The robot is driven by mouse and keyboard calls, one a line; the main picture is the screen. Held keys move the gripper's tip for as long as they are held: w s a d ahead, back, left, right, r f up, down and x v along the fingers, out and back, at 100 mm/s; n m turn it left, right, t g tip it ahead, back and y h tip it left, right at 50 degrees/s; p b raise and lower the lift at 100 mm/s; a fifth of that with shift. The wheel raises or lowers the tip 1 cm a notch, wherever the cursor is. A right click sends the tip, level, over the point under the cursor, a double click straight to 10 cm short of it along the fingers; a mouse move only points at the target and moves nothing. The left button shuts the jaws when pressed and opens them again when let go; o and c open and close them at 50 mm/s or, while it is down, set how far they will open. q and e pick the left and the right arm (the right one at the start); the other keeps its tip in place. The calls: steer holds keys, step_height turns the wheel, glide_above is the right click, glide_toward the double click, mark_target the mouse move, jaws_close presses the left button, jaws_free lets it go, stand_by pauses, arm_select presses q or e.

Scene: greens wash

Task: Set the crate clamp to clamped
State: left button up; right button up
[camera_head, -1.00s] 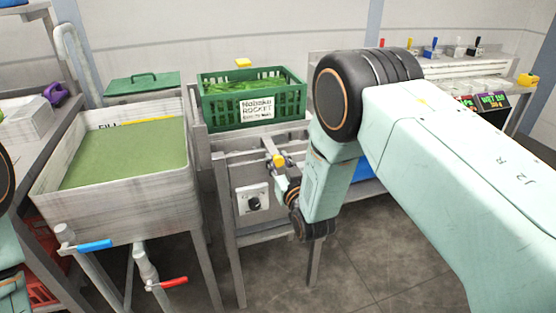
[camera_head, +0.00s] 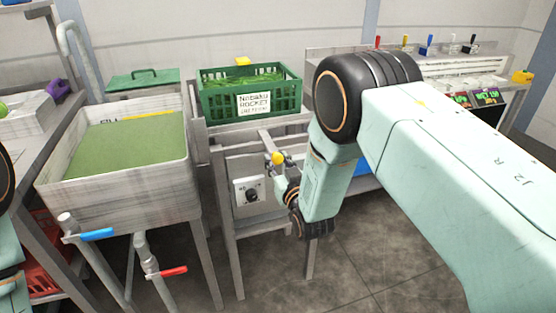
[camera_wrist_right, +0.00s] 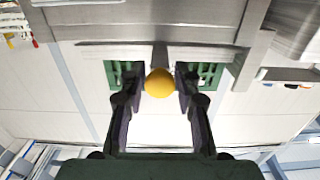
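The green rocket crate (camera_head: 293,99) sits on a grey metal stand in the head view. In front of it a lever with a round yellow knob (camera_head: 278,157) sticks up, which I take for the clamp handle. Whether the clamp itself bears on the crate cannot be made out. My right gripper (camera_head: 281,166) is at this knob, its arm reaching down from the right. In the right wrist view the yellow knob (camera_wrist_right: 159,82) sits between the two dark fingers, with hardly any gap on either side. My left gripper is out of view.
A white panel with a black dial (camera_head: 250,193) is on the stand below the knob. Left of it stands a basin (camera_head: 150,190) of green water with a blue valve handle (camera_head: 97,234) and a red one (camera_head: 172,271). A control counter (camera_head: 480,70) is at the back right.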

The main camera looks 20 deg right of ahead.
steer(key=o, duration=0.4)
steer(key=shift+r, duration=0.3)
steer(key=shift+c, duration=0.2)
steer(key=shift+w+f, duration=0.1)
steer(key=shift+w, duration=0.1)
steer(key=s, duration=1.2)
steer(key=shift+d, duration=0.15)
